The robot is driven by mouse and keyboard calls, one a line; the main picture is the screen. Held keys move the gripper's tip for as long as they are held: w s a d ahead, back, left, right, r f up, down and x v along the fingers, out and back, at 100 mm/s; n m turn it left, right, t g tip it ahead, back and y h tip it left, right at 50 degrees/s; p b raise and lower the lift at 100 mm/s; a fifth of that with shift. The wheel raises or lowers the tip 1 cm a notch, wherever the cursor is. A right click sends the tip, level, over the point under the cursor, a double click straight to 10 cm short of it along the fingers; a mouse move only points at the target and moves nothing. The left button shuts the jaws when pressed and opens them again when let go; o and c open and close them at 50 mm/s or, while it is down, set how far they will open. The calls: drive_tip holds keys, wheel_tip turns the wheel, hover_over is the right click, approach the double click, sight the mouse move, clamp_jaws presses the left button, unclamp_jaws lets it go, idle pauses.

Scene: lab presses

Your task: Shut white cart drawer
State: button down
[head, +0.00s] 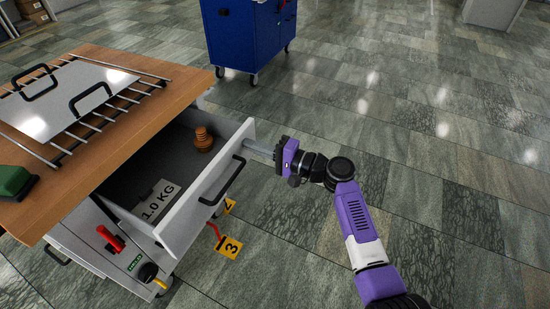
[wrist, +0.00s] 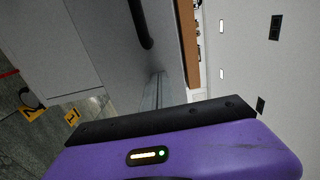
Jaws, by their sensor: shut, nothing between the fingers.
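The white cart drawer (head: 184,213) is pulled well out from under the wooden top of the white cart (head: 95,243). A black bar handle (head: 222,181) is on its front panel. Inside lie a grey block marked 1.0 KG (head: 160,200) and a copper-coloured stepped piece (head: 203,140). My gripper (head: 262,150) is shut and empty, its fingertips at the far upper end of the drawer front. In the wrist view the fingers (wrist: 156,92) point at the pale drawer front (wrist: 98,35), near the dark handle (wrist: 140,22). I cannot tell if they touch it.
The wooden top (head: 150,105) carries a metal rack with a plate and black handles, and a green object (head: 15,181). A blue cabinet (head: 245,35) stands behind. The tiled floor at right is clear.

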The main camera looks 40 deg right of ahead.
sight(197, 128)
drive_tip(key=b+x, duration=1)
drive_tip(key=x, duration=0.9)
drive_tip(key=shift+w+a+f, duration=0.15)
drive_tip(key=shift+w+a, duration=0.1)
drive_tip(key=shift+w, duration=0.05)
drive_tip(key=shift+w+a+b, duration=0.25)
drive_tip(key=shift+w+b, duration=0.15)
drive_tip(key=shift+w, duration=0.15)
drive_tip(key=shift+w+a+r, duration=0.1)
drive_tip(key=shift+r, duration=0.25)
drive_tip(key=shift+a, duration=0.15)
